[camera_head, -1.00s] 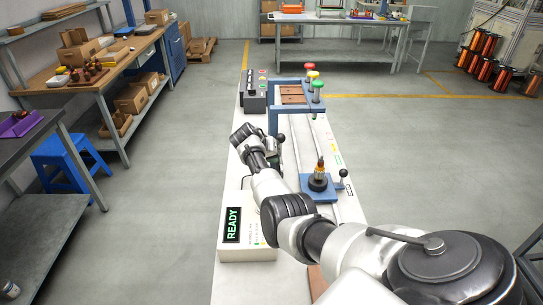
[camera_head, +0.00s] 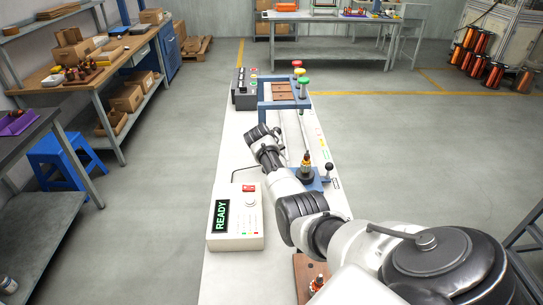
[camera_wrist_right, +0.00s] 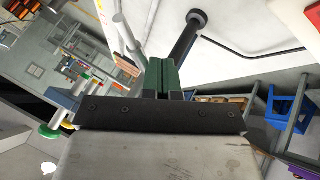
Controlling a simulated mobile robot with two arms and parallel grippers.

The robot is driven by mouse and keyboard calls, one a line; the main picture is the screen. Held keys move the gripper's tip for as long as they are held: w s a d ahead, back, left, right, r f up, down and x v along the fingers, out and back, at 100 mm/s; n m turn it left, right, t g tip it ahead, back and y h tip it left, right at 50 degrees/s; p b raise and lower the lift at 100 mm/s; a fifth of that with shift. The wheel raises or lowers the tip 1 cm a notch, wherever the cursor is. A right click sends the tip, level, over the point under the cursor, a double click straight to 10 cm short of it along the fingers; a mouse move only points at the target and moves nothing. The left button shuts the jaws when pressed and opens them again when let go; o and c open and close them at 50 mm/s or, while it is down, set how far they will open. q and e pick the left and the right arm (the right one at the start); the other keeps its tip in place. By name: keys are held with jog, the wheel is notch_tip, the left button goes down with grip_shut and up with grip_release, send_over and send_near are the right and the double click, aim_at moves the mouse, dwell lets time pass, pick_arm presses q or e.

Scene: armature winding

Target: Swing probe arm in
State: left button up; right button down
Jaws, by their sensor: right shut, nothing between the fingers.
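My right arm reaches up the white bench from the lower right. In the wrist view the green fingers of my right gripper (camera_wrist_right: 163,72) are together with nothing between them. A dark rod with a round black end (camera_wrist_right: 196,19) stands just beyond the fingertips; I cannot tell whether they touch. I cannot tell for sure which part is the probe arm. In the head view, an armature (camera_head: 307,162) stands upright on a blue fixture, partly behind my arm, with a black-knobbed lever (camera_head: 328,168) beside it. My left gripper is out of view.
A tester box reading READY (camera_head: 235,217) sits left of my arm. A blue frame (camera_head: 289,92) with red, yellow and green buttons and a dark control box (camera_head: 244,88) stand at the bench's far end. Another armature (camera_head: 317,282) is on a brown board at the near end.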

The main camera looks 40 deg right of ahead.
jog(key=shift+s+d+r+n+t+y+p, duration=0.2)
jog(key=shift+s+d+n+t+p, duration=0.15)
jog(key=shift+d+n, duration=0.25)
jog(key=shift+s+d+r+n+t+y+p, duration=0.15)
jog(key=shift+s+d+n+t+y+p, duration=0.15)
jog(key=shift+d+n, duration=0.3)
jog(key=shift+d+f, duration=0.2)
jog(key=shift+d, duration=0.1)
pick_arm(q)
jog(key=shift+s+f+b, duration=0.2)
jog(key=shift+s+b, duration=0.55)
jog(key=shift+b, duration=0.1)
pick_arm(e)
jog(key=shift+d+r, duration=0.1)
jog(key=shift+d, duration=1.2)
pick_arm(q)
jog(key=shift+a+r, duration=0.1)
